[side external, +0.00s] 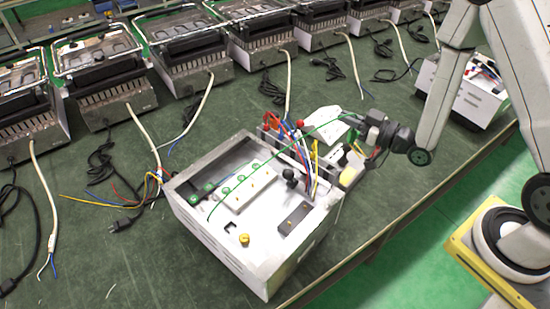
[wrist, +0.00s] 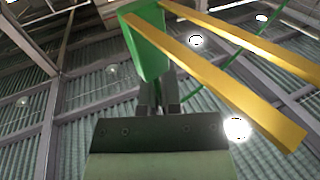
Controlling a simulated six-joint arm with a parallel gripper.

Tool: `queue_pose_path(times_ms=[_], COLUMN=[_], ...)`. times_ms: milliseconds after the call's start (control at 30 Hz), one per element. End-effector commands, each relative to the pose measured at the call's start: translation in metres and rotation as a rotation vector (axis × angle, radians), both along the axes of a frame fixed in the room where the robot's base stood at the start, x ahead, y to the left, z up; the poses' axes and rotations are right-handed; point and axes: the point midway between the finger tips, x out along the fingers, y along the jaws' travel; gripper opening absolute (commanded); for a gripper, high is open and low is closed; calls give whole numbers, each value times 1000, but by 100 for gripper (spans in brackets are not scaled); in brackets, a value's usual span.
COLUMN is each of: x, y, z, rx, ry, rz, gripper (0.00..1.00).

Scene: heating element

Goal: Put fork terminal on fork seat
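In the wrist view my gripper (wrist: 158,95) is shut on the fork terminal. The fork terminal has a green sleeve (wrist: 148,45) and two long yellow prongs that reach to the lower right. A green wire (wrist: 235,60) shows behind the prongs. In the side external view my gripper (side external: 362,122) is above the table at the right rear of an open white housing (side external: 255,262). The green wire (side external: 270,158) arcs from the housing up to my gripper. The terminal is too small to make out there. I cannot tell which part of the housing is the fork seat.
The housing holds a white terminal block (side external: 243,191), a dark block (side external: 296,220), a yellow knob (side external: 244,239) and several upright coloured wires (side external: 305,165). Loose wires lie left of it. Several metal heaters (side external: 105,75) line the back.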

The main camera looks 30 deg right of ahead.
Motion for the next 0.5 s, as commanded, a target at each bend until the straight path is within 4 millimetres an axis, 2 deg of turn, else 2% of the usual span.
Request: queue_pose_path(times_ms=[200,500], x=[16,30], y=[1,0], z=[15,34], rx=[0,1], ry=[-3,-3], rz=[-116,-272], gripper=[0,0])
